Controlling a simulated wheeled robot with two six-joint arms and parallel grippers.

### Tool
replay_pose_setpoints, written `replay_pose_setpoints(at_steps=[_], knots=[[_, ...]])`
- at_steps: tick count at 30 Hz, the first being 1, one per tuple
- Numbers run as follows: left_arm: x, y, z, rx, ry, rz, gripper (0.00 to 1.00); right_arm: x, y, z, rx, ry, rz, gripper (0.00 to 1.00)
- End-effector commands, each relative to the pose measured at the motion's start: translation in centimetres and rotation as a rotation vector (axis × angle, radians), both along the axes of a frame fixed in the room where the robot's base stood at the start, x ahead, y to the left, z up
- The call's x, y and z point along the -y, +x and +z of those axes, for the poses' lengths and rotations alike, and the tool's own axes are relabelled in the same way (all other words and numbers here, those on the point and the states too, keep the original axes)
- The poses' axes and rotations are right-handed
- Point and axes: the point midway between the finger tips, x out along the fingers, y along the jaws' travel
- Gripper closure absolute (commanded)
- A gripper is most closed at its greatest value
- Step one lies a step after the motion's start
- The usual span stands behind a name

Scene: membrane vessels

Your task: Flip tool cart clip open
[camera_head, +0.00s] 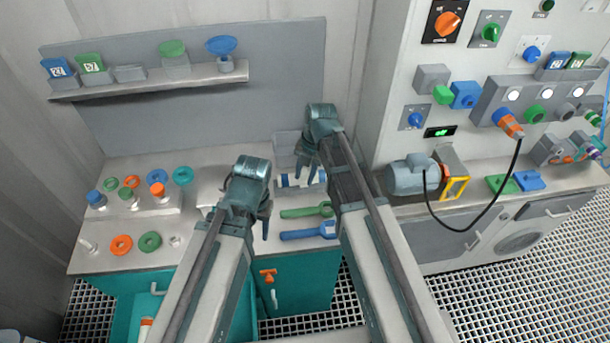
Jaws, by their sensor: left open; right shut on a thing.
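An orange latch (268,275), which may be the clip, sits on the teal front of the tool cart (305,275), above a small pale handle. I cannot tell whether it is open or shut. My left gripper (246,218) is open and empty, above the worktop's front part, up and left of the latch in the picture. My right gripper (306,172) is shut on a white cylinder with blue bands (290,181), in front of a grey bin. My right arm hides part of that cylinder's right side.
A green wrench (304,212) and a blue wrench (305,232) lie on the worktop. Several coloured rings and knobs fill its left side. A teal drawer (140,298) stands open at lower left. A grey motor (408,176) is on the right counter.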

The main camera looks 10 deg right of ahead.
Motion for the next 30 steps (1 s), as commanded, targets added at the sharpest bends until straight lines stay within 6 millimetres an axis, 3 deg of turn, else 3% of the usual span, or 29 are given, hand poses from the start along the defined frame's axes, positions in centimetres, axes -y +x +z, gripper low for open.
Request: replay_pose_setpoints(at_steps=[3, 12, 24, 25, 28, 30], knots=[[0.0, 0.0, 0.9, 0.000, 0.000, 0.000, 0.50, 0.5, 1.7, 1.0, -0.136, -0.011, -0.006, 1.00], [0.0, 0.0, 0.3, 0.000, 0.000, 0.000, 0.50, 0.5, 2.8, 1.6, -0.384, -0.011, -0.008, 1.00], [0.0, 0.0, 0.3, 0.000, 0.000, 0.000, 0.50, 0.5, 2.6, 1.9, -0.417, -0.010, -0.007, 1.00], [0.0, 0.0, 0.3, 0.000, 0.000, 0.000, 0.50, 0.5, 2.6, 1.9, -0.417, -0.010, -0.007, 0.60], [0.0, 0.0, 0.3, 0.000, 0.000, 0.000, 0.50, 0.5, 2.6, 1.9, -0.417, -0.011, -0.006, 0.42], [0.0, 0.0, 0.3, 0.000, 0.000, 0.000, 0.50, 0.5, 2.6, 1.9, -0.415, -0.010, -0.006, 0.40]])
